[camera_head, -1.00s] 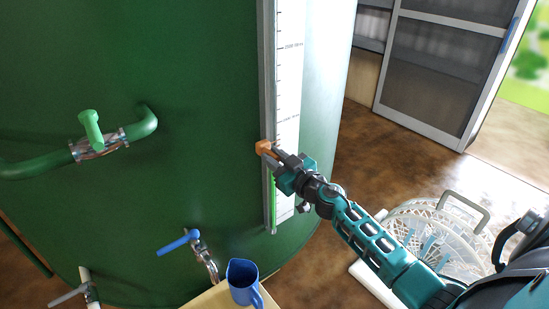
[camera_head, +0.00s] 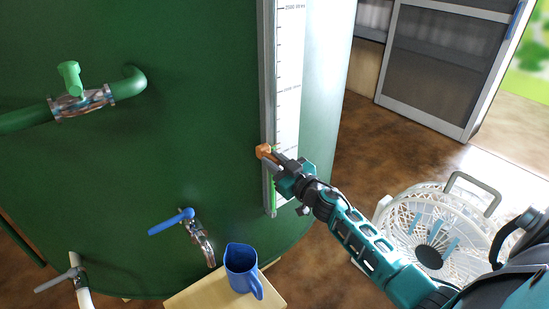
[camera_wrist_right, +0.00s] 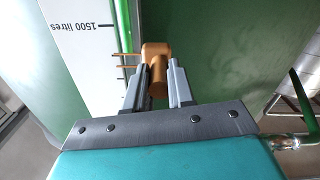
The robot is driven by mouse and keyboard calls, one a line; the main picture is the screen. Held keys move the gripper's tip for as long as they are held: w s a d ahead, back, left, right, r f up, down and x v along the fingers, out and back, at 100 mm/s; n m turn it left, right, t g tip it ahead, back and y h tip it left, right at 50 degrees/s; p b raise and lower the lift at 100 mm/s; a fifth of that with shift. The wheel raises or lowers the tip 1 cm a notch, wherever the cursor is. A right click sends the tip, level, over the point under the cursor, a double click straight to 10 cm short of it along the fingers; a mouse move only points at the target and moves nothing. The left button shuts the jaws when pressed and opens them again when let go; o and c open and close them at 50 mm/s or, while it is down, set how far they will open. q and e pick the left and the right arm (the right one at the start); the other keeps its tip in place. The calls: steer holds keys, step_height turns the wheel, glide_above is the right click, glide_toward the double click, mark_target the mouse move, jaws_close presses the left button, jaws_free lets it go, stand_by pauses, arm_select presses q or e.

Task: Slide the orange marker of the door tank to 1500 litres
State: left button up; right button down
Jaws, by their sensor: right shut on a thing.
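The door tank (camera_head: 150,190) is large and green, with a white scale strip (camera_head: 290,60) and a grey rail (camera_head: 267,90) up its side. The orange marker (camera_head: 263,151) is on the rail, low on the scale. My right gripper (camera_head: 274,157) is shut on the marker. In the right wrist view, its two grey fingers (camera_wrist_right: 159,85) stand either side of the marker's knob (camera_wrist_right: 157,60). My left gripper is not in view.
A blue jug (camera_head: 240,268) stands on a small wooden table (camera_head: 190,293) at the tank's foot. A blue-handled tap (camera_head: 172,222) and a green-handled valve (camera_head: 70,78) are on the tank. A white fan (camera_head: 432,225) is at the right, near my arm.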

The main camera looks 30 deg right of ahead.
step_height(320, 180, down, 4)
steer(key=shift+f+b, duration=0.1)
steer(key=shift+b, duration=0.8)
steer(key=c, duration=1.4)
jaws_free()
steer(key=o, duration=0.4)
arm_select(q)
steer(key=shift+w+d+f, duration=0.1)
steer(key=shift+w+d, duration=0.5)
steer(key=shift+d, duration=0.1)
arm_select(e)
steer(key=shift+o, duration=0.2)
steer(key=shift+s, duration=0.1)
arm_select(q)
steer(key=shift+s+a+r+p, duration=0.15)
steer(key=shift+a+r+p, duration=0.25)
steer(key=shift+p, duration=0.45)
arm_select(e)
steer(key=s+d, duration=0.1)
steer(key=s, duration=1.1)
steer(key=shift+s, duration=0.35)
